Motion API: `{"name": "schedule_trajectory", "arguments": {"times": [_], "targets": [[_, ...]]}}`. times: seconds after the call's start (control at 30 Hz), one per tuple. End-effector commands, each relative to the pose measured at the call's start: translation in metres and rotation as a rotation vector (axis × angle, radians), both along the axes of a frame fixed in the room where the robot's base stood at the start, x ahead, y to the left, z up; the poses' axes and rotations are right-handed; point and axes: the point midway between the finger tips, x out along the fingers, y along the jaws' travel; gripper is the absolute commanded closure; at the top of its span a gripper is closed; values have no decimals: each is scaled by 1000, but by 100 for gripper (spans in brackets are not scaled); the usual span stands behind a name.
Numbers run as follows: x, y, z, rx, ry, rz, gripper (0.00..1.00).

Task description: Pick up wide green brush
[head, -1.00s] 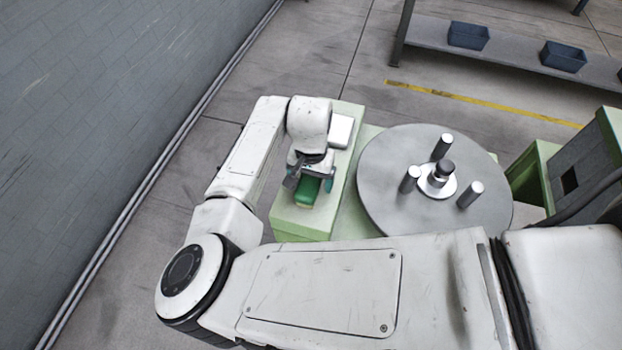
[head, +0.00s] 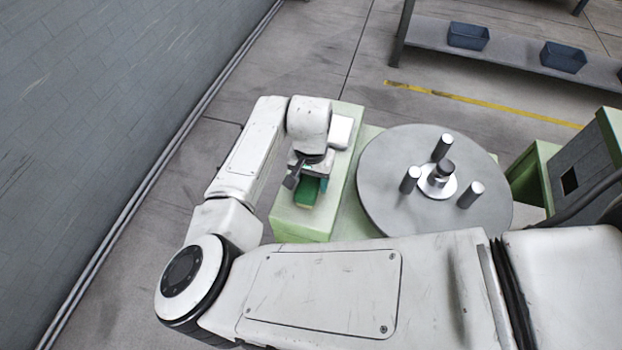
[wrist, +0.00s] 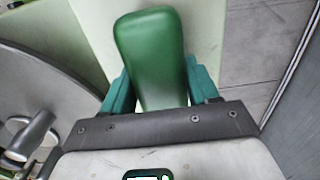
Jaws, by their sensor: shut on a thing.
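The green brush (head: 308,192) is on the pale green machine top, its green end sticking out below my gripper in the head view. In the wrist view the brush (wrist: 152,55) is a broad, smooth green block with a rounded end. My gripper (head: 311,180) is over the brush. In the wrist view the teal fingers of my gripper (wrist: 160,88) lie on either side of the brush, shut on it. The brush's far part is hidden under my gripper. I cannot tell whether it touches the surface.
A round grey turntable (head: 390,205) with upright metal posts stands to the right of the pale green machine (head: 290,224). A white box (head: 341,131) sits behind my gripper. A grey wall (head: 90,110) runs along the left. A shelf with blue bins (head: 467,36) is at the back.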

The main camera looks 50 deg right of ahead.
Motion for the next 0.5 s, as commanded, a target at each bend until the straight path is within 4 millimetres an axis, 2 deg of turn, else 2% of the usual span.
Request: {"name": "schedule_trajectory", "arguments": {"times": [0.17, 0.33, 0.5], "targets": [[1, 0, 9, -2, -1, 1, 74], [1, 0, 29, -3, -3, -1, 74], [-18, 1, 52, -3, -3, -2, 74]]}}
